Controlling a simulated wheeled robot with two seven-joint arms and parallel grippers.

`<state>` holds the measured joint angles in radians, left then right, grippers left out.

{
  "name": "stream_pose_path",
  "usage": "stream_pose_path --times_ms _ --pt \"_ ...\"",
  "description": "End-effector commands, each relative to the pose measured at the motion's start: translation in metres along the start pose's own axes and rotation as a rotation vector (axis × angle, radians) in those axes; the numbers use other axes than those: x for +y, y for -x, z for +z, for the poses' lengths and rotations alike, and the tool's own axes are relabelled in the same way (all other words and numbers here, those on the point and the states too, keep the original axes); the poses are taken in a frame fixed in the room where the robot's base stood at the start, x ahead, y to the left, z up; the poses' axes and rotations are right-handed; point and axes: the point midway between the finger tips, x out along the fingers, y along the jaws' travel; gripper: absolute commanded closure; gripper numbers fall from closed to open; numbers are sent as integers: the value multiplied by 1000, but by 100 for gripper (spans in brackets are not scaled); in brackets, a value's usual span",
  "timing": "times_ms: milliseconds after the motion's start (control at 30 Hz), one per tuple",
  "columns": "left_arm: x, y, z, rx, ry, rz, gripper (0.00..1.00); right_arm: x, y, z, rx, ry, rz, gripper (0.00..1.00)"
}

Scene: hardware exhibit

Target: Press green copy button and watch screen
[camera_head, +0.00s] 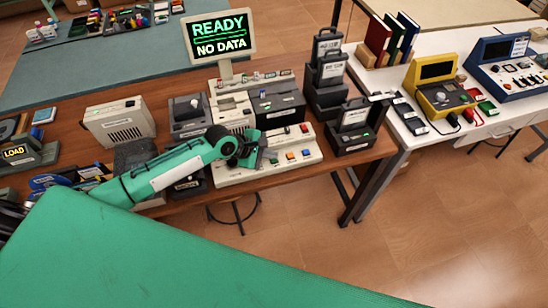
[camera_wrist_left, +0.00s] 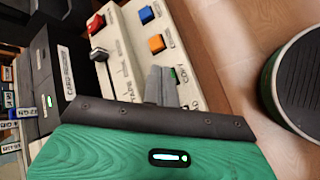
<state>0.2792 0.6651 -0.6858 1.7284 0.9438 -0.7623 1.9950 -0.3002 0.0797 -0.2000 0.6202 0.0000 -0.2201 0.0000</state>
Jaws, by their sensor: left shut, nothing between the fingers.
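The cream control console (camera_head: 222,178) stands at the table's front edge, with a blue button, an orange button (camera_head: 290,155) and a red-topped control. My left gripper (camera_head: 258,157) is shut and empty over the left part of the console. In the left wrist view its grey fingers (camera_wrist_left: 160,86) are beside the green button (camera_wrist_left: 175,76), which they partly cover. I cannot tell whether they touch it. The orange button (camera_wrist_left: 156,43) is just beyond. My right gripper is not in view.
A black case device (camera_head: 352,125) stands right of the console, and a beige box (camera_head: 118,122) stands to the left. A white table (camera_head: 400,125) with other devices is at the right. A round black-topped stool (camera_wrist_left: 305,80) shows in the left wrist view.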

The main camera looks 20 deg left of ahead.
Motion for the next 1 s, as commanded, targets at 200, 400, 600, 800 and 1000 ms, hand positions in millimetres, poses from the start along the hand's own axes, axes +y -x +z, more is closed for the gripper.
stream_pose_path --times_ms 200,400,600,800,1000 --pt "0 0 0 0 0 1 100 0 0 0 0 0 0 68" --pt "0 -1 0 0 0 1 100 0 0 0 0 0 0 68" --pt "-2 -2 -2 -1 0 1 100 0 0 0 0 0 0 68" --pt "-3 -4 -3 -1 0 0 100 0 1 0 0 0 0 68" --pt "-4 -6 -4 0 0 1 100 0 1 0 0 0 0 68"
